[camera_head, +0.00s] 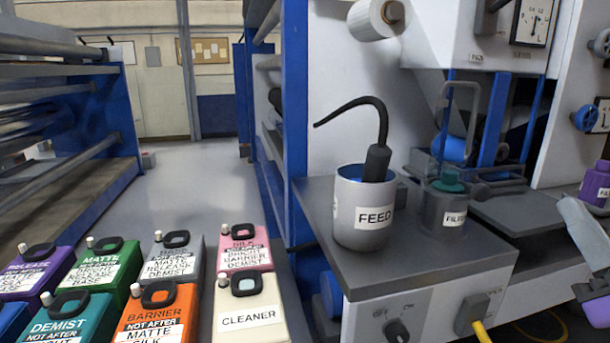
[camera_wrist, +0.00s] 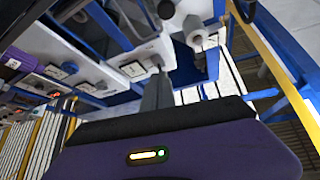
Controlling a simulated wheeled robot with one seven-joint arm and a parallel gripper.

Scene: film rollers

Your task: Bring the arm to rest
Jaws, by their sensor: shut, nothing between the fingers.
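My gripper (camera_wrist: 157,82) shows in the wrist view as grey fingers closed together, with nothing between them, beyond my purple wrist housing. In the head view a grey and purple part of my arm reaches in at the right edge, in front of the machine. The fingers point toward the machine front in the wrist view, and I cannot tell how far off it is. No object is held.
A grey FEED cup (camera_head: 362,232) with a black curved-handled tool (camera_head: 377,160) stands on the machine's shelf (camera_head: 420,265), beside a FILTER pot (camera_head: 443,210). A purple jar (camera_head: 597,187) stands at right. Several labelled containers, including CLEANER (camera_head: 248,315), fill the lower left. The aisle floor (camera_head: 195,185) is clear.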

